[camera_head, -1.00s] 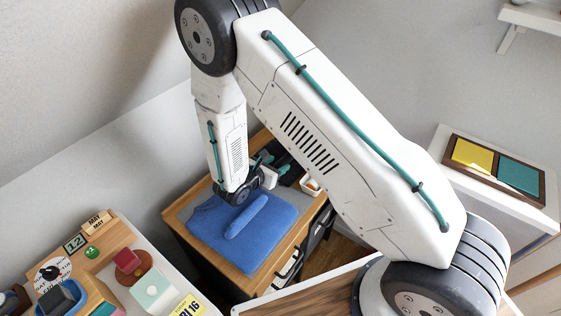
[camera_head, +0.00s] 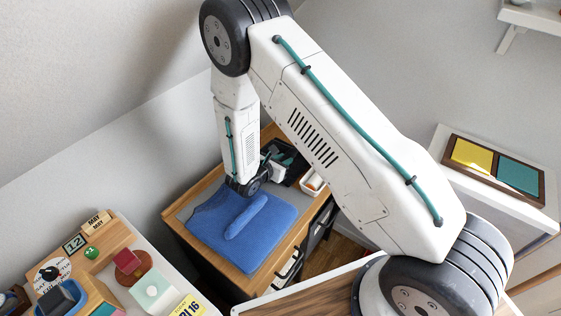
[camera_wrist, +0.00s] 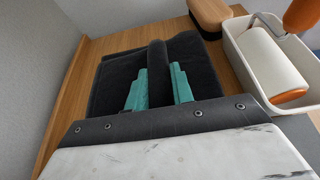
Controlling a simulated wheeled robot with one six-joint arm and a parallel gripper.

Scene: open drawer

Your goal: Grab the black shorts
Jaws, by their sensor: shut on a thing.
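The black shorts (camera_wrist: 112,82) lie folded on a wooden top in the wrist view, with a raised fold standing between the teal fingers of my gripper (camera_wrist: 158,88). The fingers are shut on that fold, one on each side of it. In the head view my gripper (camera_head: 275,157) is at the back of the wooden cabinet top, over the dark cloth. My own arm and wrist hide much of the shorts there.
Blue folded clothing (camera_head: 243,228) lies on a grey mat just in front of my gripper. A white tray (camera_wrist: 238,50) with a roller and orange handle stands right of the shorts. Walls are close on the left.

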